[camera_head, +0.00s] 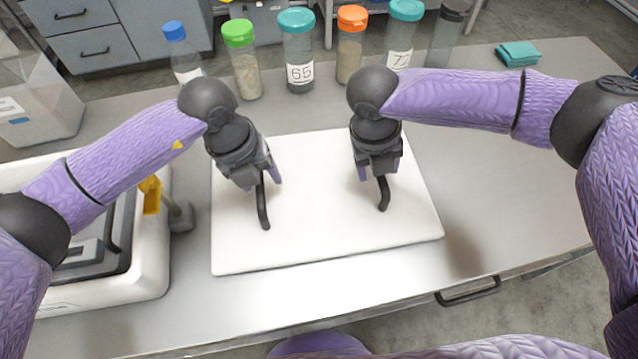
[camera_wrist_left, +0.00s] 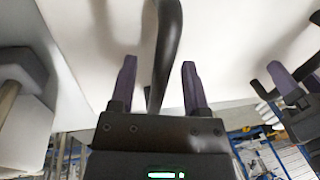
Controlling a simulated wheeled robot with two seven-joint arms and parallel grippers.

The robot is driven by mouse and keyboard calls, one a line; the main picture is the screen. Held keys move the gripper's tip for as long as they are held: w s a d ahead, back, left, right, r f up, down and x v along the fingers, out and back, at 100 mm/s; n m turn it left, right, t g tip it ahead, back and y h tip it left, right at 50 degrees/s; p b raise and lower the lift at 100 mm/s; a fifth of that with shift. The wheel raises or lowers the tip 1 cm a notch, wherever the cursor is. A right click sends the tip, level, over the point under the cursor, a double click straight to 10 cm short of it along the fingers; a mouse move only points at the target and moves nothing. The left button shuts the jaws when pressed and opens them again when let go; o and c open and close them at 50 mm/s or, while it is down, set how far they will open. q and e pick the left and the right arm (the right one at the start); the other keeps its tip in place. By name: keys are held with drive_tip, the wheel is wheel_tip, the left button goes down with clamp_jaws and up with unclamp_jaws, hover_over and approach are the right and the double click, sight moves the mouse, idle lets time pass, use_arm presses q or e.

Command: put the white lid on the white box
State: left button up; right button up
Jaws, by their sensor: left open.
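A broad white slab (camera_head: 310,235), which looks like the white lid, lies flat on the bench in the middle of the head view. Two dark curved handles rise from it, a left handle (camera_head: 263,207) and a right handle (camera_head: 384,196). My left gripper (camera_head: 269,180) is open over the left handle. In the left wrist view the left handle (camera_wrist_left: 166,40) passes between its two purple fingers. My right gripper (camera_head: 376,176) is at the right handle; its finger gap is hidden. I cannot tell any separate white box under the slab.
A white box-like unit (camera_head: 150,255) with a dark top and a yellow latch (camera_head: 151,195) stands close left of the slab. Several capped containers, including a teal-capped jar (camera_head: 298,60), line the back. A teal folded cloth (camera_head: 517,54) lies back right. The right bench is clear.

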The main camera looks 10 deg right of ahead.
use_arm(q)
drive_tip(key=shift+f, duration=0.1)
use_arm(e)
drive_tip(key=shift+f, duration=0.1)
use_arm(q)
clamp_jaws()
use_arm(e)
clamp_jaws()
idle(1.1)
